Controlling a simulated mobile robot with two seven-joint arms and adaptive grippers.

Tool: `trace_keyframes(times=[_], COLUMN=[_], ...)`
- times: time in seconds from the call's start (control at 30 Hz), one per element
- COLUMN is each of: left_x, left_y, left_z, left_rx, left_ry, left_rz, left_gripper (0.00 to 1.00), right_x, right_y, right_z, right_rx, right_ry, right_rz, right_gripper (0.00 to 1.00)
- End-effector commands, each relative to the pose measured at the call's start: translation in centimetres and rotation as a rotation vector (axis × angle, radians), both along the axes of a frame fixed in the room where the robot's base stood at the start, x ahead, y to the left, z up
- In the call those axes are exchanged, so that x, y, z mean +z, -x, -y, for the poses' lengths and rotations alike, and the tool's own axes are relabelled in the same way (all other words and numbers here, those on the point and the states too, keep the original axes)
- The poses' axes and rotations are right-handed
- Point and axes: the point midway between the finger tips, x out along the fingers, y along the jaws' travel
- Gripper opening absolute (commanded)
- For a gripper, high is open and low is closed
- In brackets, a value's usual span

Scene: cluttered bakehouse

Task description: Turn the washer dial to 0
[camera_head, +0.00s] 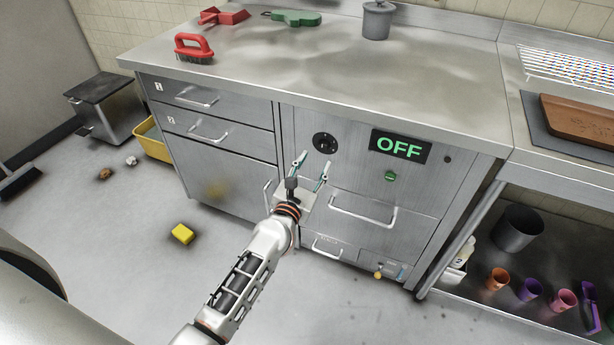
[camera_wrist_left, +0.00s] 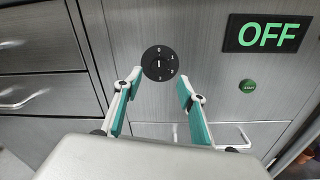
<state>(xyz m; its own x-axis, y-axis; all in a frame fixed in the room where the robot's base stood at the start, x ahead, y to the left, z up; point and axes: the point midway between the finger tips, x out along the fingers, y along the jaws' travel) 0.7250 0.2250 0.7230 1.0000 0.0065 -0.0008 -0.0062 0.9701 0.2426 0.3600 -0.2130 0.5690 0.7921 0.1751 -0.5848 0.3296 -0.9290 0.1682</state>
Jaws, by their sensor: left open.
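The washer dial (camera_head: 325,143) is a round black knob on the steel front panel, left of the display. It also shows in the left wrist view (camera_wrist_left: 159,63), with small white marks around its edge and a short white line, roughly upright, at its middle. The marks are too small to read surely. The display (camera_head: 400,146) reads OFF in green. My left gripper (camera_head: 313,162) is open and empty, in front of and slightly below the dial. In the left wrist view its fingertips (camera_wrist_left: 160,78) stand either side of the dial's lower part, apparently not touching it.
A green start button (camera_head: 390,176) sits below the display. A bar handle (camera_head: 362,211) juts out lower on the front. Drawers (camera_head: 203,96) are at left; the counter edge overhangs above. A yellow sponge (camera_head: 182,234) lies on the floor.

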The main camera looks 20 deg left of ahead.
Motion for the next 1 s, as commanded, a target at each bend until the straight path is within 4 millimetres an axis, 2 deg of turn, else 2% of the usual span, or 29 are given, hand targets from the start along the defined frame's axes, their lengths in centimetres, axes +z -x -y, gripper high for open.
trace_keyframes(times=[0.1,0.33,1.0], left_x=[-0.1,0.0,0.1], left_y=[2.4,5.0,5.8], left_z=[-0.1,0.0,0.1], left_rx=[-0.001,0.000,-0.006], left_ry=[-0.002,-0.001,-0.037], left_rz=[-0.001,-0.001,0.001], left_gripper=[0.40,0.40,0.40], right_x=[0.0,0.0,0.2], right_y=[0.0,0.0,-0.1], right_z=[0.0,0.0,0.0], right_rx=[0.000,0.000,-0.001], right_ry=[0.000,0.000,0.001], right_rz=[-0.001,-0.001,0.003], right_gripper=[0.40,0.40,0.40])
